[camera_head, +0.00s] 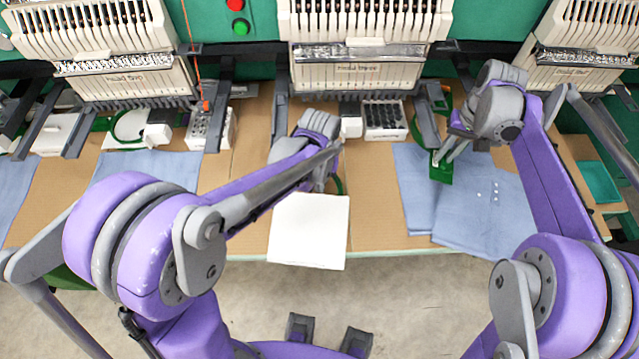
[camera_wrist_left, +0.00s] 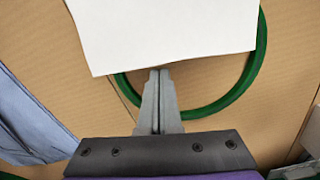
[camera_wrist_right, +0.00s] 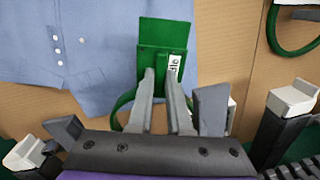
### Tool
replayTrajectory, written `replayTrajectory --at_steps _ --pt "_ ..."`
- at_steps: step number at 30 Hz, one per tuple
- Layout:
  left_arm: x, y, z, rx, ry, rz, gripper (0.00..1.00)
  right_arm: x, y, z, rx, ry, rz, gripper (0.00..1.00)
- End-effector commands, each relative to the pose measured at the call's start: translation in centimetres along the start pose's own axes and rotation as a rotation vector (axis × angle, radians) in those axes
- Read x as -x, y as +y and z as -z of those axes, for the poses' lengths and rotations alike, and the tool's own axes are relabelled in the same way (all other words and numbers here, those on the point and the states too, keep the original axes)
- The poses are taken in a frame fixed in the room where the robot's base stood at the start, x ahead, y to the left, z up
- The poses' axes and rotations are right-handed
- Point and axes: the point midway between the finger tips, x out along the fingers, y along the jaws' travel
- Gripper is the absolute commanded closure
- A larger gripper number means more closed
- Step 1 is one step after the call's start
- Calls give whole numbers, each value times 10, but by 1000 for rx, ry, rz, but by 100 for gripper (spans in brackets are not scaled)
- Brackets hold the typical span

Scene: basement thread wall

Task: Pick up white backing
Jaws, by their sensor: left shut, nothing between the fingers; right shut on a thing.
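The white backing (camera_head: 309,230) is a flat white sheet at the table's front edge, lying partly over a green hoop (camera_wrist_left: 262,62). It also fills the top of the left wrist view (camera_wrist_left: 165,30). My left gripper (camera_wrist_left: 159,75) is shut and empty, its fingertips at or just short of the sheet's edge; I cannot tell whether they touch it. In the head view its fingers are mostly hidden by the arm. My right gripper (camera_wrist_right: 163,82) is shut on a green plate-like piece (camera_wrist_right: 163,48) with a small white label, above blue cloth (camera_head: 485,210).
Embroidery machine heads (camera_head: 357,60) line the back. A teal tray (camera_head: 599,181) lies far right. Table space between backing and blue cloth is clear.

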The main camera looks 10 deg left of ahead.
Motion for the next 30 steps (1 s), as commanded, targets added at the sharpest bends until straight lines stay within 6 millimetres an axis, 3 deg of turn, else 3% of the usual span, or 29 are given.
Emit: replayTrajectory --at_steps 13,21,30 --pt "0 0 -6 0 0 0 100 -1 0 0 0 0 0 100" --pt "-1 0 -34 0 0 0 100 -8 1 -2 0 -4 0 100" --pt "0 0 -33 0 0 0 100 -7 1 -2 0 -3 0 100"
